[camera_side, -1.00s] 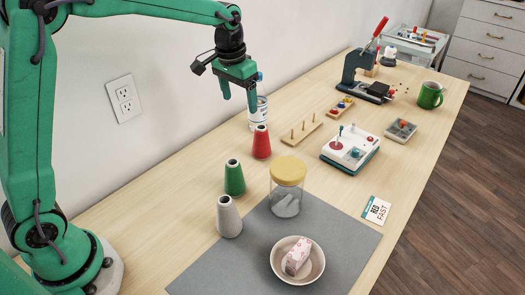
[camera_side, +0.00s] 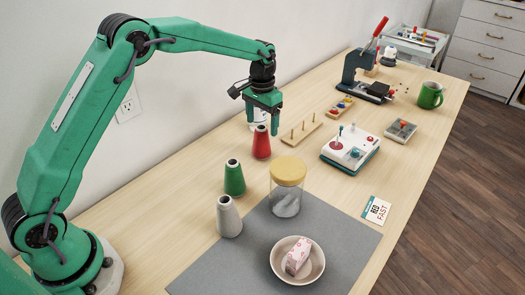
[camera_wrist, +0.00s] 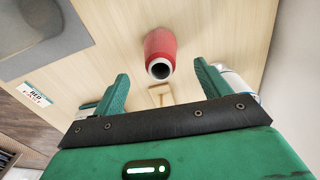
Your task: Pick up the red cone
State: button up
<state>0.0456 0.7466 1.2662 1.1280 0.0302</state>
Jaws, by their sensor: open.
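The red cone (camera_side: 261,146) stands upright on the wooden table, with a green cone and a white cone in front of it. My gripper (camera_side: 262,129) is open and empty, pointing down just above the red cone's top; its fingers partly overlap the cone's upper end in the side view. In the wrist view the red cone (camera_wrist: 160,50) lies ahead of the gap between my two green fingers (camera_wrist: 160,85), near the middle, with its dark top hole facing the camera. No finger clearly touches it.
The green cone (camera_side: 234,179) and white cone (camera_side: 229,217) stand nearby. A lidded glass jar (camera_side: 287,198) is on the grey mat's (camera_side: 210,270) edge. A wooden peg rack (camera_side: 301,131) is to the right, and a white can (camera_side: 257,116) stands behind my gripper.

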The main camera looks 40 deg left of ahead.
aim_at(261, 140)
jog(key=shift+f, duration=1.1)
jog(key=shift+f, duration=0.1)
jog(key=shift+s+f, duration=0.1)
jog(key=shift+f, duration=2.4)
jog(key=shift+c, duration=0.3)
jog(key=c, duration=1)
